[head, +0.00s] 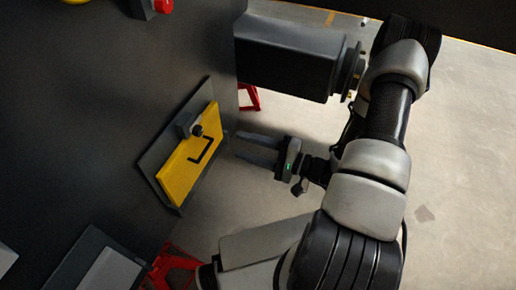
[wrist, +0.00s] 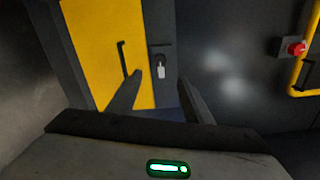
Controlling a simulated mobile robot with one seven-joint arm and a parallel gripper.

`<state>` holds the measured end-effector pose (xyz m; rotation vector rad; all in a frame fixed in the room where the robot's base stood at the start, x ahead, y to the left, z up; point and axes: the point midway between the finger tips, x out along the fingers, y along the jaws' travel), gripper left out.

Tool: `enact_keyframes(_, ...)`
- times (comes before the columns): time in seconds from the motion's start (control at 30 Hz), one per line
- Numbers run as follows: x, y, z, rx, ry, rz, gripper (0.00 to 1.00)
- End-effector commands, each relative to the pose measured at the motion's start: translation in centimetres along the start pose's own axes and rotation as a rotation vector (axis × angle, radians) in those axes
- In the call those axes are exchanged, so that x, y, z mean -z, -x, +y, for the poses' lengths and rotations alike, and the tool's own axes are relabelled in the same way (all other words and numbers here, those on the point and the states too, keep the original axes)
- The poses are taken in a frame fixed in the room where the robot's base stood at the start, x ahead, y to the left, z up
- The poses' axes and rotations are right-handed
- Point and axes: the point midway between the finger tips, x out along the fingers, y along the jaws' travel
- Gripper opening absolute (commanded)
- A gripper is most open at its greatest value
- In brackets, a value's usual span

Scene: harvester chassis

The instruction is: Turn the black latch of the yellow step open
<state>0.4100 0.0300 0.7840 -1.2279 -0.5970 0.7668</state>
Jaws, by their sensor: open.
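The yellow step (head: 180,176) is a flat yellow panel in a dark grey frame on the dark chassis wall, left of centre in the head view. The black latch (head: 196,130) sits at its upper edge, beside a thin black handle (head: 205,151). In the wrist view the yellow step (wrist: 88,40) fills the upper left, and the latch (wrist: 160,66) shows dark with a pale grey lower part. My gripper (head: 238,146) is open and empty, right of the step and apart from it. In the wrist view the latch appears between the fingertips (wrist: 160,79).
A dark box-shaped part (head: 285,65) juts from the chassis above my gripper. Red stands (head: 172,268) are at the floor below. A red button (wrist: 296,48) and a yellow rail (wrist: 300,77) are at the right in the wrist view. The floor at right is mostly clear.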

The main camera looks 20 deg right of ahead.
Motion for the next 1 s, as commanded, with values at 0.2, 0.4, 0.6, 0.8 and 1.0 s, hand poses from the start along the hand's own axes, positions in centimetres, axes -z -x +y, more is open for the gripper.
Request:
enact_keyframes(0.2, 0.0, 3.0, 0.0, -0.001, 0.0, 0.001, 0.46)
enact_keyframes(0.4, 0.0, 3.6, 0.0, 0.0, 0.0, -0.001, 0.46)
enact_keyframes(0.6, 0.0, 3.6, 0.0, 0.0, 0.0, -0.001, 0.46)
enact_keyframes(0.8, 0.0, 3.6, 0.0, -0.001, 0.0, -0.001, 0.46)
enact_keyframes(1.0, -1.2, 2.9, -1.5, -0.041, 0.014, -0.08, 0.46)
